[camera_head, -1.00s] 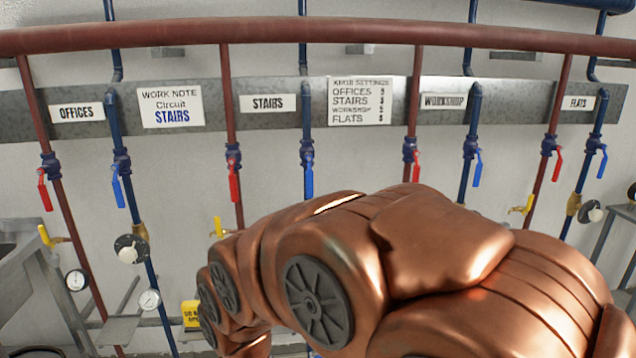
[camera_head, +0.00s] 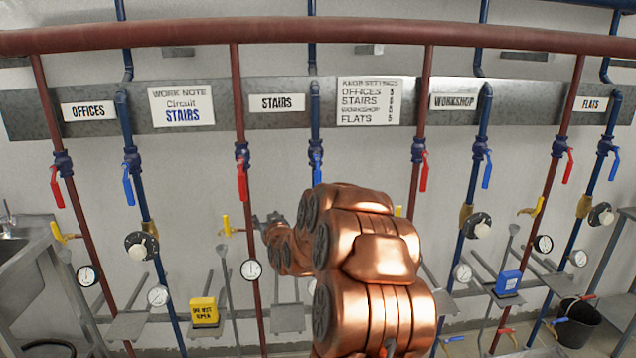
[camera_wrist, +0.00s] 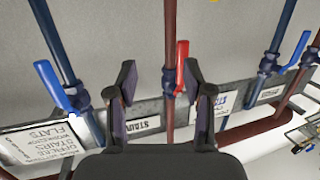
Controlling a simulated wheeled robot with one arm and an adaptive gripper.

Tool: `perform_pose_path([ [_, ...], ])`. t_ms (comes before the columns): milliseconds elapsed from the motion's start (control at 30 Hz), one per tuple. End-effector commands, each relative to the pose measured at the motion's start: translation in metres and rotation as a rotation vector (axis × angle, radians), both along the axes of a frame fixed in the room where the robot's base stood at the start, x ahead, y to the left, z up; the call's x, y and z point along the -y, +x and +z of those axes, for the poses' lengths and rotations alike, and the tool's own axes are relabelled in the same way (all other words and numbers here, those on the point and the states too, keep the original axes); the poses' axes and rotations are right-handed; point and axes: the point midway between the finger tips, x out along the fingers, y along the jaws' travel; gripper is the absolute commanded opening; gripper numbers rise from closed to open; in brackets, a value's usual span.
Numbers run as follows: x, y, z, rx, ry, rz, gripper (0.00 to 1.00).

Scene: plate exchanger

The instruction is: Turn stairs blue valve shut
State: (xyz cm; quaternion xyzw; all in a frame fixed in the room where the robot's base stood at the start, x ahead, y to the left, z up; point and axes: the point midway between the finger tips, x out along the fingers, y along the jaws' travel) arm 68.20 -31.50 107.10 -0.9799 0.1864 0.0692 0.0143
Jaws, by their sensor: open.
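The stairs blue valve (camera_head: 317,160) is on the blue pipe right of the STAIRS sign (camera_head: 277,103). Its lever hangs down along the pipe, its lower part hidden by my arm. In the wrist view, which is upside down, the stairs blue valve's lever (camera_wrist: 53,88) is at the left, outside my fingers and roughly along its pipe. My gripper (camera_wrist: 158,82) is open and empty. The stairs red valve's lever (camera_wrist: 182,66) shows beyond the fingers, near the right one. In the head view my gripper (camera_head: 268,219) is small, below and left of the blue valve.
The stairs red valve (camera_head: 242,172) hangs close left of the blue one. A yellow-handled tap (camera_head: 229,228) is beside my gripper. A red pipe (camera_head: 320,31) crosses above. A work note (camera_head: 182,106) reads Circuit STAIRS. A yellow sign box (camera_head: 204,311) stands lower left.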

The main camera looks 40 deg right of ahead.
Motion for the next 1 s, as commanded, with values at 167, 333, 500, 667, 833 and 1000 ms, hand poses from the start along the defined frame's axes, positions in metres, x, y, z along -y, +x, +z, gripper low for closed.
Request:
perform_pose_path([
  [167, 0.077, -0.007, 0.008, 0.201, -0.094, -0.115, 0.51],
  [333, 0.129, -0.029, 0.018, 0.356, -0.189, -0.204, 0.51],
  [500, 0.156, -0.047, 0.022, 0.443, -0.247, -0.255, 0.51],
  [667, 0.164, -0.051, 0.026, 0.467, -0.265, -0.269, 0.51],
  [833, 0.17, -0.042, 0.033, 0.47, -0.269, -0.269, 0.51],
  [1000, 0.18, -0.027, 0.039, 0.466, -0.265, -0.267, 0.51],
])
